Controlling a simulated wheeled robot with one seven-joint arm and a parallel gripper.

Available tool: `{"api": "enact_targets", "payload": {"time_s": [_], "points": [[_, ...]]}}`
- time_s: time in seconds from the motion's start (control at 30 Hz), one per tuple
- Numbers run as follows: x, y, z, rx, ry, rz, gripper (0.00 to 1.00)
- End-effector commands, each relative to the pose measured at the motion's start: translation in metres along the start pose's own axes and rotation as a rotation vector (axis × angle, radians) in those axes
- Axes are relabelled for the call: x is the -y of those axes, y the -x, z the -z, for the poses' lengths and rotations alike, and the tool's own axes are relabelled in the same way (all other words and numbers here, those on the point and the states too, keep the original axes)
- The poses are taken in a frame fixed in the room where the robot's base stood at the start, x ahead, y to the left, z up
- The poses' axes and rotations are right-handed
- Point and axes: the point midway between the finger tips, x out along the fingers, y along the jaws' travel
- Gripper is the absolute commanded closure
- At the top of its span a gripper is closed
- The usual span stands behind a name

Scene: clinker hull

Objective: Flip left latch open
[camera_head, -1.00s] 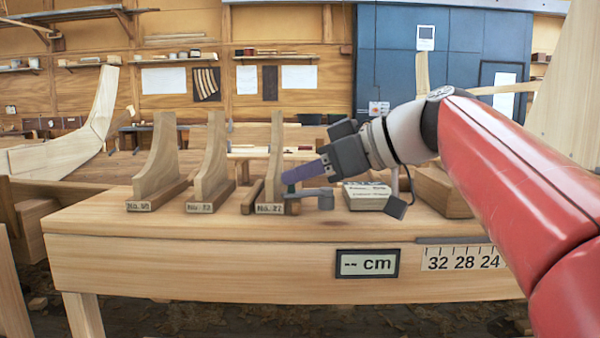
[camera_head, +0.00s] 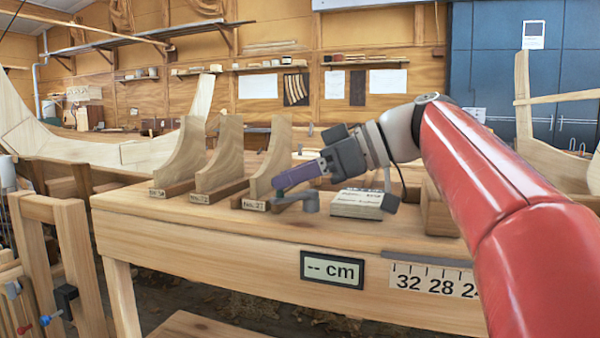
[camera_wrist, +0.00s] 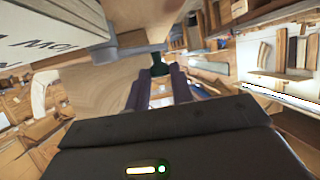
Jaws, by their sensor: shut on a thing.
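My gripper (camera_head: 282,180), with purple fingers, is above the bench beside the block labelled No. 27 (camera_head: 268,165). In the wrist view its fingers (camera_wrist: 160,78) are closed around a small dark green piece (camera_wrist: 159,64), mostly hidden between them. A grey bar with a round end (camera_head: 310,200) is just below and beside the fingers; I cannot tell if they touch. At the lower left is a wooden gate-like frame (camera_head: 75,245) with a dark fitting (camera_head: 66,297) and red and blue knobs. I cannot tell whether this is the left latch.
The wooden bench (camera_head: 200,240) has upright labelled blocks and a lettered box (camera_head: 358,204) right of my gripper. A "-- cm" display (camera_head: 331,270) and a scale (camera_head: 432,282) are on its front. Floor shows between the frame and the bench.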

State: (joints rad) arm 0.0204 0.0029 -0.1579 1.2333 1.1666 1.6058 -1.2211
Motion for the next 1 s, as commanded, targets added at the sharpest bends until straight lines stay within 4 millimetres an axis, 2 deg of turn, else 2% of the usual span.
{"api": "enact_targets", "payload": {"time_s": [0.5, 0.53, 0.67, 1.0], "points": [[0.0002, 0.0003, 0.0018, -0.003, 0.012, 0.017, 1.0], [0.0002, 0.0003, 0.0018, -0.003, 0.012, 0.017, 0.75], [0.0001, 0.0001, 0.0014, -0.002, 0.011, 0.018, 0.58], [-0.0001, -0.0003, 0.0007, -0.001, 0.01, 0.018, 0.57]]}}
